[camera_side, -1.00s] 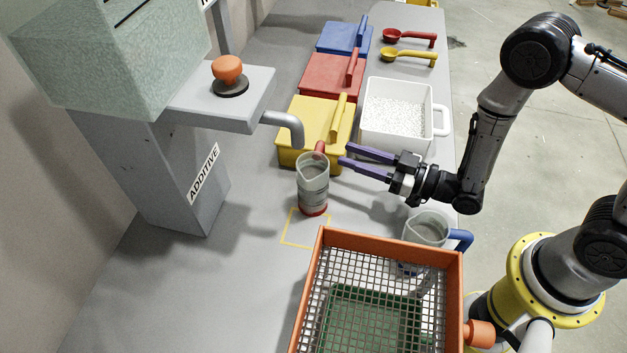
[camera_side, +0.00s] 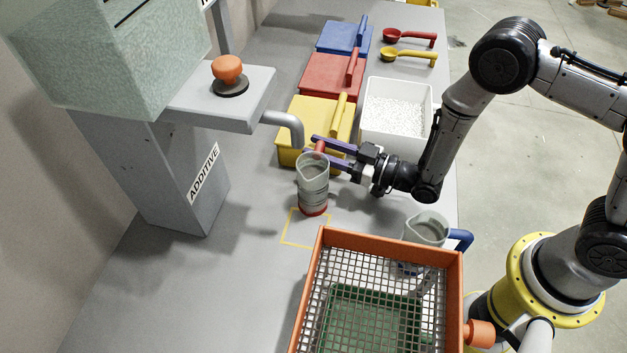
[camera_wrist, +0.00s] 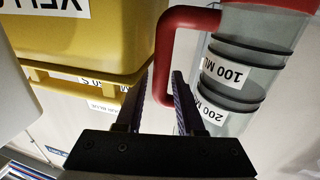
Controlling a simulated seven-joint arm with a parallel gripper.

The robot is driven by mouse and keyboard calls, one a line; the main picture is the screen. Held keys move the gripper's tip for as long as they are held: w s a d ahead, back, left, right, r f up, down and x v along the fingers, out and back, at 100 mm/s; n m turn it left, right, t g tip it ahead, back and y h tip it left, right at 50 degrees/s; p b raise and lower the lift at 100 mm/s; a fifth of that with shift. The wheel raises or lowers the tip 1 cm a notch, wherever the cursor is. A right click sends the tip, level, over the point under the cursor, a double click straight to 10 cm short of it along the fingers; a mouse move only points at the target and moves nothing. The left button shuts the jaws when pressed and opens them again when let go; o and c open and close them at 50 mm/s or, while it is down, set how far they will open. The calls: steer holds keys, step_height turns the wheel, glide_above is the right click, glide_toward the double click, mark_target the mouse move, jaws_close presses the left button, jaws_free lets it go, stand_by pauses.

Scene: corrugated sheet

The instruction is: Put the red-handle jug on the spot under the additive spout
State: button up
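The red-handle jug (camera_side: 313,188) is a clear cup with a red base and a red handle. It stands upright at the back edge of a yellow square outline (camera_side: 300,243) on the table. The additive spout (camera_side: 292,124) curves down behind it, from the machine labelled ADDITIVE. My gripper (camera_side: 312,146) is open, with its purple fingers around the jug's handle. In the wrist view the red handle (camera_wrist: 165,45) reaches between the open fingers (camera_wrist: 160,90), and the jug's body (camera_wrist: 250,75) is to the right. Whether a finger touches the handle is unclear.
A yellow lidded box (camera_side: 306,157) is close behind the jug. A white bin of pellets (camera_side: 394,142) is behind my wrist. A blue-handle jug (camera_side: 427,229) and an orange-framed sieve tray (camera_side: 395,240) stand in front. Table left of the outline is clear.

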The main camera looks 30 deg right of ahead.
jaws_close()
stand_by(1.3)
